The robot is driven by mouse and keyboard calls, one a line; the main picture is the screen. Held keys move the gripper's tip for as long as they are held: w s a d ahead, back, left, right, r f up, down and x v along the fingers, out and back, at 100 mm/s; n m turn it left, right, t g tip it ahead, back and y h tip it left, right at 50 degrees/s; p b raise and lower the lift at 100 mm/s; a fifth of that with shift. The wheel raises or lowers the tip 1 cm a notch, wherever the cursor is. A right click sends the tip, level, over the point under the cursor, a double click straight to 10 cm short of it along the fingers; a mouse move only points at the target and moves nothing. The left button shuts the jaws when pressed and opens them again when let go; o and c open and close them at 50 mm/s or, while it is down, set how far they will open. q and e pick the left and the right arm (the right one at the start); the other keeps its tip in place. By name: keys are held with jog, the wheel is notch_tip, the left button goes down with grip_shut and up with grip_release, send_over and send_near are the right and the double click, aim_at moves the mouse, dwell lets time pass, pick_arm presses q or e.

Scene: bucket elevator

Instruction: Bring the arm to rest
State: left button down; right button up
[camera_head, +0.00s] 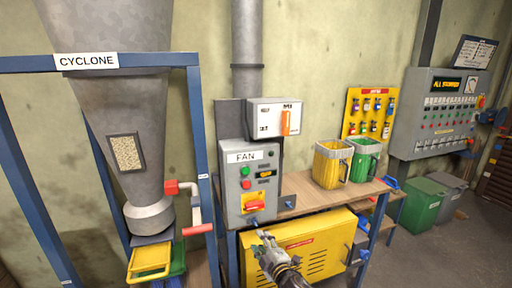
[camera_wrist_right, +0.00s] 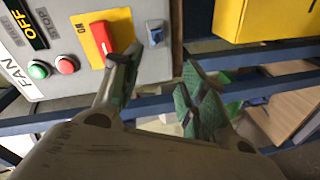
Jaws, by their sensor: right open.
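My right gripper (camera_head: 262,238) is in front of the workbench, just below the grey FAN control box (camera_head: 238,201). In the right wrist view my gripper (camera_wrist_right: 158,82) is open, with nothing between its green-padded fingers. The FAN box also fills the upper left of that view (camera_wrist_right: 88,82). It has a green button, a red button and a red switch on a yellow plate; one finger overlaps the plate's lower edge in the picture. Whether it touches cannot be told. My left gripper is not in view.
A yellow vented cabinet (camera_head: 322,236) sits under the wooden bench (camera_head: 308,198). Yellow and green buckets (camera_head: 331,165) stand on the bench. The cyclone (camera_head: 112,110) in its blue frame is at left. A wall panel (camera_head: 440,115) and bins (camera_head: 427,203) are at right, with open floor in front.

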jog(key=w+d+f+m+g+h, duration=0.1)
jog(key=w+d+f+m+h, duration=0.15)
jog(key=d+f, duration=0.6)
jog(key=w+d+f+m+g+h, duration=0.15)
jog(key=d+f+m, duration=0.3)
jog(key=f, duration=0.75)
jog(key=s+d+f+m+g+h, duration=0.1)
jog(key=s+d+f, duration=0.3)
jog(key=f, duration=0.3)
jog(key=s+d+f+m+g, duration=0.2)
jog(key=s+d+f, duration=0.1)
jog(key=s+f, duration=0.3)
jog(key=s+d+f+m+g+h, duration=0.1)
jog(key=s+d+f, duration=0.25)
jog(key=f, duration=0.45)
jog(key=s+d+f+m+g, duration=0.2)
jog(key=s+f, duration=0.6)
jog(key=s, duration=0.3)
jog(key=s+d+f+m+g, duration=0.1)
jog(key=s+d+f+g, duration=0.15)
jog(key=s+f, duration=0.65)
jog(key=s+a+f+g, duration=0.1)
jog(key=s+a+f, duration=0.1)
jog(key=s, duration=1.2)
jog(key=s+a+f+m+g, duration=0.1)
jog(key=s+f+g, duration=0.1)
jog(key=s, duration=1.3)
jog(key=shift+s+a, duration=0.2)
jog(key=shift+a, duration=0.15)
